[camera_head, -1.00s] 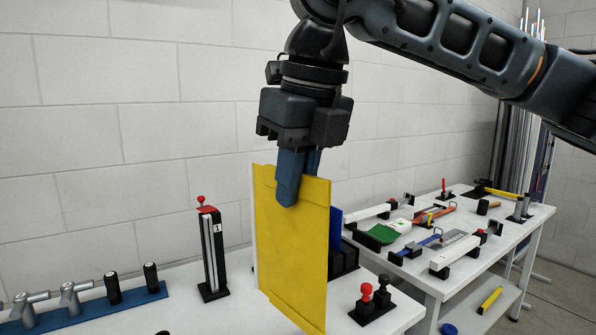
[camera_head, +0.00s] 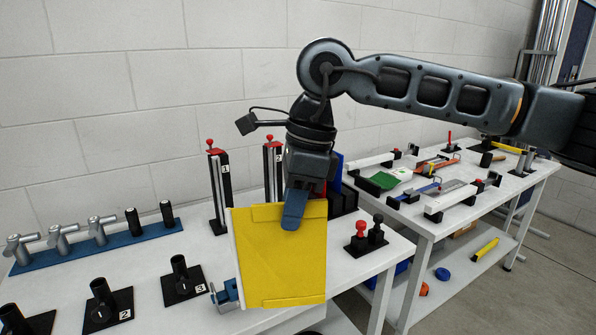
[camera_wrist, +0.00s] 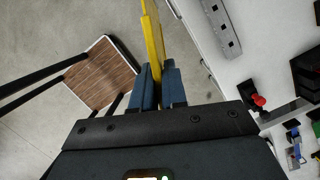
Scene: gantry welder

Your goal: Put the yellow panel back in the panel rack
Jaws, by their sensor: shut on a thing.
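My gripper (camera_head: 294,212) is shut on the top edge of the yellow panel (camera_head: 281,262). The panel hangs upright over the front of the near white table, its broad face toward the head camera. In the wrist view the panel (camera_wrist: 153,35) is seen edge-on between the blue fingers (camera_wrist: 159,86). A black slotted holder (camera_head: 344,203), which looks like the panel rack, stands behind and right of the panel. A blue panel (camera_head: 337,167) stands upright in it. The holder is partly hidden by the yellow panel and my gripper.
Two posts with red knobs (camera_head: 219,190) stand behind and left of the panel. Red and black knobs (camera_head: 367,235) stand to its right. A blue clamp (camera_head: 226,296) is close by its left edge. A wooden-seated stool (camera_wrist: 101,73) stands on the floor.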

